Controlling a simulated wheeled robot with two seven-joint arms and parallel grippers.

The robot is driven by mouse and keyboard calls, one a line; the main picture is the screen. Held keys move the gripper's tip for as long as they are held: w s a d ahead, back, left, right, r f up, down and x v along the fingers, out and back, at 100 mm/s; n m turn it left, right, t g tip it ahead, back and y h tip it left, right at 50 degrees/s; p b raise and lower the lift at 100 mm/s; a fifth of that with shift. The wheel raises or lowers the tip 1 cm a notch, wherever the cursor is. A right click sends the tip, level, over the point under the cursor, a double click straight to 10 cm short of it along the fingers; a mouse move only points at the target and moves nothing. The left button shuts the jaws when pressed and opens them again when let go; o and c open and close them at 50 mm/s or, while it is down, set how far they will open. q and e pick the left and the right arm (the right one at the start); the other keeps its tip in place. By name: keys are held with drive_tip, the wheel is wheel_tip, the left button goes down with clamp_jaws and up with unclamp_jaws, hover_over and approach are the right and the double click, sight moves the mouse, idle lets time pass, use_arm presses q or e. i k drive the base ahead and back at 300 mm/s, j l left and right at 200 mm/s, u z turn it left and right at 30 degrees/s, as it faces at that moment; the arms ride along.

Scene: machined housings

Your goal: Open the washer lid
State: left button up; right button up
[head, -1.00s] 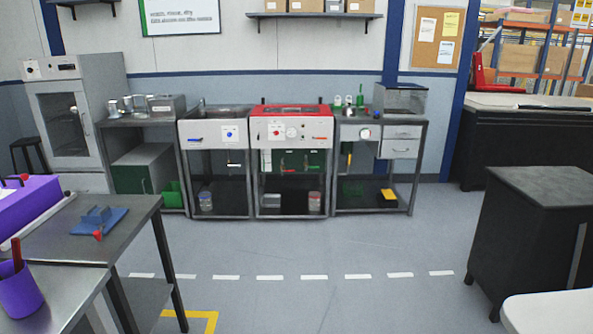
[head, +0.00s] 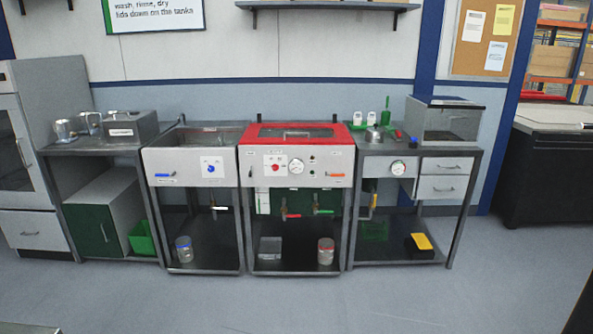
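The washer (head: 297,166) is the unit with the red top in the middle of the row against the wall. Its red-framed lid (head: 293,132) looks shut, lying flat on top, with a dark window and a handle-like bar. The unit stands some way ahead of me across open floor. Neither of my grippers is in view.
An open basin unit (head: 196,162) adjoins on the left, and a bench with drawers (head: 447,176) and a clear-sided box (head: 443,120) on the right. A dark cabinet (head: 548,172) stands far right. The grey floor (head: 300,300) in front is clear.

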sight(343, 138)
drive_tip(key=i+j, duration=0.1)
drive_tip(key=i, duration=1.9)
